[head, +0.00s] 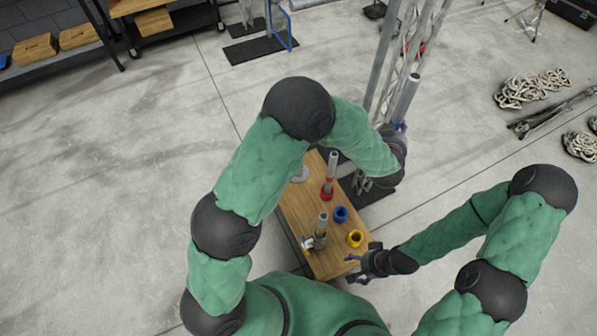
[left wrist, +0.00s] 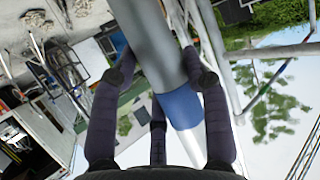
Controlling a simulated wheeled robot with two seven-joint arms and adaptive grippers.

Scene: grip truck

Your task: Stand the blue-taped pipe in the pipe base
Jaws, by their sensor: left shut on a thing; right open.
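The blue-taped pipe (head: 408,98) is grey and held up in the air, steeply tilted, beyond the table's right side. My left gripper (head: 397,127) is shut on it. In the left wrist view the pipe (left wrist: 150,40) runs between the fingers, with its blue tape band (left wrist: 181,107) close to the fingertips. A pale round flange (head: 300,174), which looks like the pipe base, sits on the wooden table, partly hidden by my left arm. My right gripper (head: 352,269) is open and empty at the table's near right corner.
A metal truss (head: 412,45) rises behind the left gripper.

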